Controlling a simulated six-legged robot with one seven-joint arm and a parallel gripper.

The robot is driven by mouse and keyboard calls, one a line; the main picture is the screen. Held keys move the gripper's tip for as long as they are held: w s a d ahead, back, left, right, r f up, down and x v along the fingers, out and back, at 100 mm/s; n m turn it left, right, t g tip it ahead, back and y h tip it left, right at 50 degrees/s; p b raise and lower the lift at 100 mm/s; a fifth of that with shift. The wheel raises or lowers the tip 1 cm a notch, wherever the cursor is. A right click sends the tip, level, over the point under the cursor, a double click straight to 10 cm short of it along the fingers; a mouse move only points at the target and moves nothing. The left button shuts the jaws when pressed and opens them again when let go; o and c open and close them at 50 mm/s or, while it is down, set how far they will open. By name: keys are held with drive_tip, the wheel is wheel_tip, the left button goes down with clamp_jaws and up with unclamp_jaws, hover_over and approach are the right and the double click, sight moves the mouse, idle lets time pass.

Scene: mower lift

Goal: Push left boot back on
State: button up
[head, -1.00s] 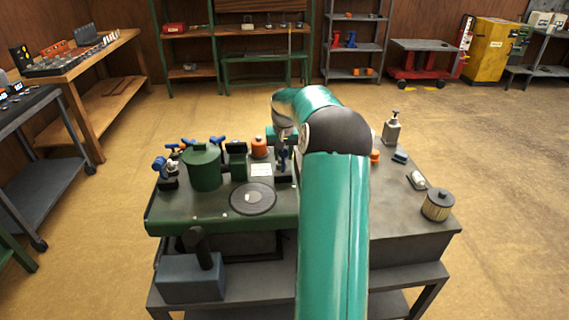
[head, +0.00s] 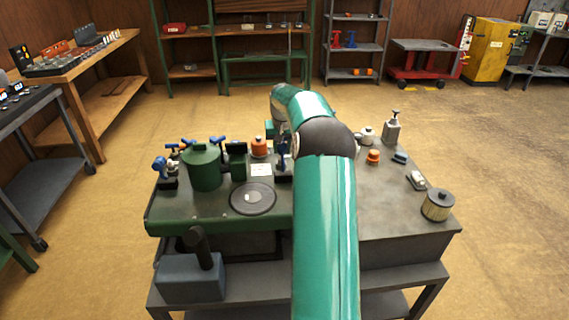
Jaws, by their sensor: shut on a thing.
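My teal arm reaches forward over the workbench (head: 400,215), and its wrist bends down near the bench's middle. My gripper (head: 283,145) is mostly hidden under the wrist and shows only as a small dark patch. It is shut on a small blue piece (head: 283,162) that stands over a dark block (head: 283,178), though its fingertips are hard to make out. I cannot tell for sure which part is the left boot. Similar blue-topped parts stand at the bench's left, one of them on a dark base (head: 162,168).
A green canister (head: 202,167), a grey disc (head: 253,198) and an orange-capped bottle (head: 259,147) stand left of my arm. A ribbed filter (head: 437,205), an orange cap (head: 373,156) and a pump bottle (head: 392,127) stand to its right.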

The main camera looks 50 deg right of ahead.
drive_tip(key=shift+w+d+f, duration=0.15)
drive_tip(key=shift+w+d, duration=0.3)
drive_tip(key=shift+w, duration=0.1)
drive_tip(key=shift+w+d+f, duration=0.6)
drive_tip(key=shift+w+f, duration=0.2)
drive_tip(key=shift+d+f, duration=0.1)
drive_tip(key=shift+w+d+f, duration=0.25)
drive_tip(key=shift+w+f, duration=0.05)
drive_tip(key=shift+f, duration=0.15)
drive_tip(key=shift+w+d+f, duration=0.2)
drive_tip(key=shift+w+f, duration=0.05)
drive_tip(key=shift+f, duration=0.2)
drive_tip(key=o, duration=0.7)
drive_tip(key=shift+w+f, duration=0.1)
